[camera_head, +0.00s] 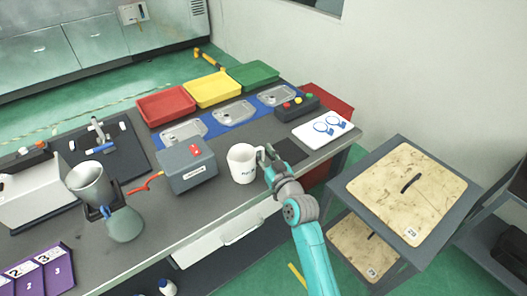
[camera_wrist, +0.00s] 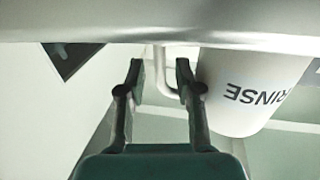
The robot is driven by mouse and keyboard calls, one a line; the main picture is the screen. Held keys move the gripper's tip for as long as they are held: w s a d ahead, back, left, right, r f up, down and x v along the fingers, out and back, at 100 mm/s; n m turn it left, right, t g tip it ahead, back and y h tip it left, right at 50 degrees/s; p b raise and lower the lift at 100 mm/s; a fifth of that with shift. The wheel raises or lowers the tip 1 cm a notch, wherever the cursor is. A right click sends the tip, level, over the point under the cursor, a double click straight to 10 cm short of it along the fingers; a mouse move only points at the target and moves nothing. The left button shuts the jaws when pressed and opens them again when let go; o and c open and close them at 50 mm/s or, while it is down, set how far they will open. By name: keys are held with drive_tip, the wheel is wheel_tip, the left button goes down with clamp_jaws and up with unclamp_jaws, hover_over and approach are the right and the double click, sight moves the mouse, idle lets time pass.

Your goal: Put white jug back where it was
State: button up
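The white jug (camera_head: 242,166) stands upright on the grey bench near its front edge, with dark lettering on its side. In the wrist view the jug (camera_wrist: 245,90) appears upside down at the right, with "RINSE" readable. My gripper (camera_head: 267,155) is at the jug's right side, by its handle. In the wrist view my gripper (camera_wrist: 159,72) has its two fingers apart, with the jug's thin handle (camera_wrist: 161,75) between them. Gaps show beside the handle, so the fingers do not look closed on it. A dark square (camera_head: 289,150) lies on the bench right of the jug.
A grey box (camera_head: 187,167) stands close left of the jug. A white board with blue rings (camera_head: 322,130) lies at the right end. A button box (camera_head: 297,107), red, yellow and green trays (camera_head: 213,90) and castings on a blue strip (camera_head: 207,125) are behind. A metal cup (camera_head: 91,184) is left.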

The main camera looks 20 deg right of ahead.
drive_tip(key=s+d, duration=0.1)
drive_tip(key=s, duration=0.9)
drive_tip(key=shift+d+f, duration=0.2)
drive_tip(key=s+f+m+g+h, duration=0.1)
drive_tip(key=s+f, duration=0.4)
drive_tip(key=s, duration=0.7)
drive_tip(key=s+f+m+g+h, duration=0.1)
drive_tip(key=s+f, duration=0.3)
drive_tip(key=s, duration=0.8)
drive_tip(key=s+r, duration=0.3)
drive_tip(key=s, duration=0.7)
drive_tip(key=s+a+r+g, duration=0.1)
drive_tip(key=s+r, duration=0.1)
drive_tip(key=s, duration=0.8)
drive_tip(key=shift+a+r+n, duration=0.2)
drive_tip(key=shift+r+n, duration=0.1)
drive_tip(key=shift+r, duration=0.1)
